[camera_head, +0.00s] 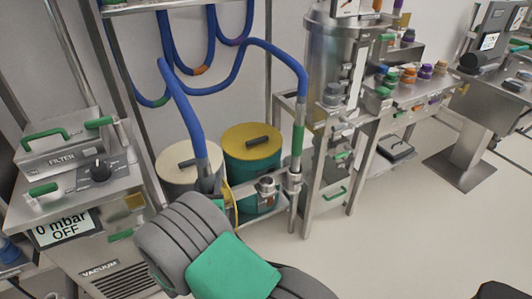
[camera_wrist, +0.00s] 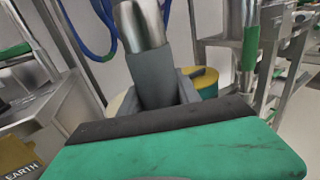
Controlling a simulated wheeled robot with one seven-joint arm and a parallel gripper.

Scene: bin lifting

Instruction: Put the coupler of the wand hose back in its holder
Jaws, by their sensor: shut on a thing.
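My gripper (camera_head: 213,188) is shut on the grey coupler (camera_head: 205,165) at the lower end of a blue hose (camera_head: 183,105). The hose rises from it and bends over at the top. In the wrist view the coupler shows as a grey body (camera_wrist: 155,75) with a shiny metal sleeve (camera_wrist: 140,25) above it, tilted a little. My arm hides the space below the coupler in the head view. A round metal fitting (camera_head: 267,186) sits on the rail to the right of my gripper, apart from it; I cannot tell whether it is the holder.
The wand (camera_head: 298,140) with a green grip stands upright at the right end of the rail. Drums with a cream lid (camera_head: 188,160) and a yellow lid (camera_head: 251,139) stand behind. The vacuum unit (camera_head: 85,200) is at left, a steel table (camera_head: 420,88) at right.

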